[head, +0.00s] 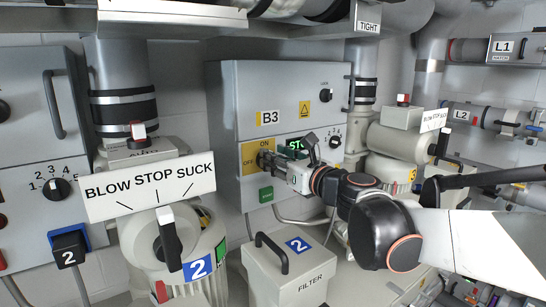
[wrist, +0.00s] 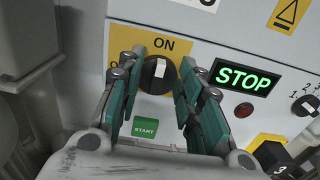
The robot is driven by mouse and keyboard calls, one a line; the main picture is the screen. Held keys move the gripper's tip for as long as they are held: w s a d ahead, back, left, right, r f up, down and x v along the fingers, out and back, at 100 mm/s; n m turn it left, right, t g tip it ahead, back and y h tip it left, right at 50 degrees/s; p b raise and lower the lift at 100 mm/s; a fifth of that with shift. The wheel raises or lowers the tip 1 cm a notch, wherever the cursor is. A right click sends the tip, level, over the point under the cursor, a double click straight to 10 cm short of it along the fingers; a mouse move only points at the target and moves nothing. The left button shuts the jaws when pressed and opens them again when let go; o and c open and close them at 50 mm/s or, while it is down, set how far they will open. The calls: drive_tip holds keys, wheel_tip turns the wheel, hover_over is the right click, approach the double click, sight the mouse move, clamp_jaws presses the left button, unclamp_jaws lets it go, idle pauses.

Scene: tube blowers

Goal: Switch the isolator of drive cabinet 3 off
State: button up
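Drive cabinet B3 (head: 285,85) is a grey box on the wall in the head view. Its isolator is a black rotary knob (wrist: 157,74) on a yellow ON/OFF plate (wrist: 178,48) in the wrist view. The white mark on the knob points up toward ON. My gripper (wrist: 155,80) is open, with one teal-padded finger on each side of the knob. I cannot tell whether either finger touches it. In the head view my gripper (head: 268,161) is at the plate (head: 264,145) and hides most of the knob.
Beside the plate are a lit green STOP display (wrist: 245,80) and a red lamp (wrist: 243,110). A green START button (wrist: 146,128) is just below the knob. A selector (head: 335,141) sits right of my gripper. A filter box (head: 288,275) and blower 2 (head: 170,245) stand below.

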drive_tip(key=shift+w+a, duration=0.25)
drive_tip(key=shift+w, duration=0.15)
clamp_jaws()
